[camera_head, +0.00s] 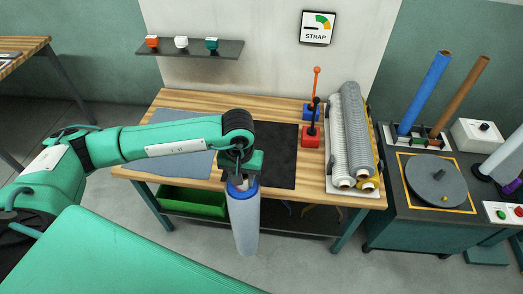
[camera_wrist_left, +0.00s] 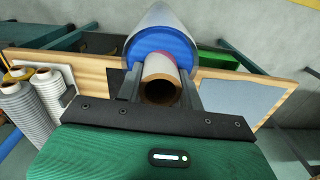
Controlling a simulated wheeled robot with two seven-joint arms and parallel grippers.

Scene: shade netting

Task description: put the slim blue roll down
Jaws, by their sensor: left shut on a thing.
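The slim blue roll (camera_head: 245,222) has a pale grey-blue wrap, a bright blue end and a brown core tube. It hangs upright below my left gripper (camera_head: 241,181), in front of the workbench's front edge and clear of the top. In the left wrist view, the gripper's fingers (camera_wrist_left: 160,88) are shut on the core tube (camera_wrist_left: 161,72) at the roll's blue end (camera_wrist_left: 160,45). The roll's far end is cut off in that view. My right gripper is not in view.
The workbench (camera_head: 178,97) bears a grey mat (camera_head: 185,155), a black mat (camera_head: 275,150), red and blue lever tools (camera_head: 311,137) and several wrapped rolls (camera_head: 352,130). A green bin (camera_head: 190,203) sits below. Blue (camera_head: 424,92) and brown (camera_head: 460,95) tubes stand at the right.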

